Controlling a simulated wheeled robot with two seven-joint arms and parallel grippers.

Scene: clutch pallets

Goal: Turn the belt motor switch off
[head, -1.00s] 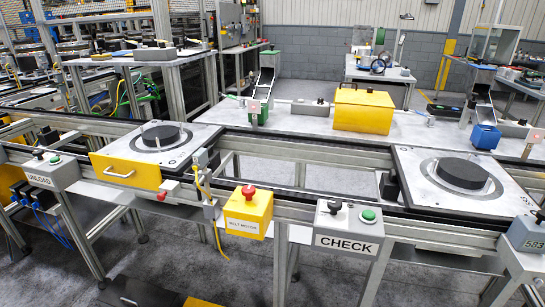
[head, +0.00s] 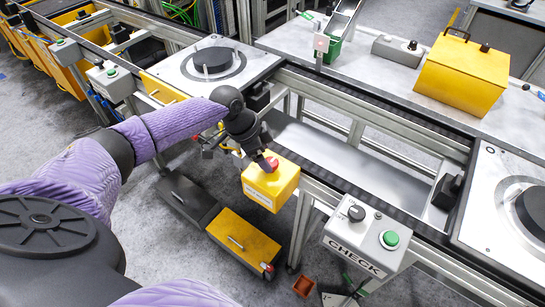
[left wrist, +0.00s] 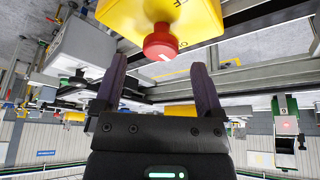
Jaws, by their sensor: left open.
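The belt motor switch is a red knob (head: 272,163) on a yellow box (head: 271,182) fixed to the front rail of the conveyor. My left gripper (head: 264,160) reaches over the box from the left and partly covers the knob. In the left wrist view the red knob (left wrist: 160,43) sticks out of the yellow box (left wrist: 190,16). There my left gripper (left wrist: 158,62) is open, with one finger on each side of the knob's line and the knob just ahead of the tips. No contact is visible. My right gripper is out of view.
A grey CHECK box (head: 366,236) with a black knob and a green button stands right of the yellow box. A pallet (head: 215,66) sits on the conveyor behind my arm.

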